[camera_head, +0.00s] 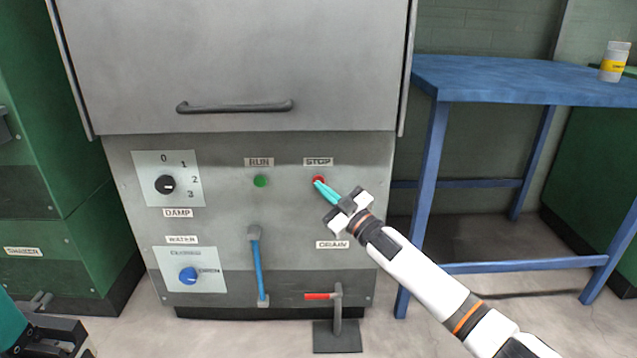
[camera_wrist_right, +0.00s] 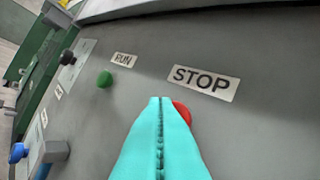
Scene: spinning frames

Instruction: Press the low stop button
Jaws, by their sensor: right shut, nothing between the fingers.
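The red stop button (camera_head: 319,178) is on the grey machine's lower panel, under a STOP label (camera_head: 318,161). My right gripper (camera_head: 317,183) has its teal fingers shut and empty, with the tips at the button's lower edge. In the right wrist view the shut fingertips (camera_wrist_right: 161,101) overlap the red button (camera_wrist_right: 184,112), hiding its left part. I cannot tell whether they touch it. Part of my left gripper (camera_head: 12,325) shows at the bottom left corner, cut by the frame; its jaw state is unclear.
A green RUN button (camera_head: 260,181) is left of the stop button. The panel also has a DAMP dial (camera_head: 165,184), a blue water knob (camera_head: 188,275) and a blue lever (camera_head: 259,265). A blue table (camera_head: 500,77) is at the right.

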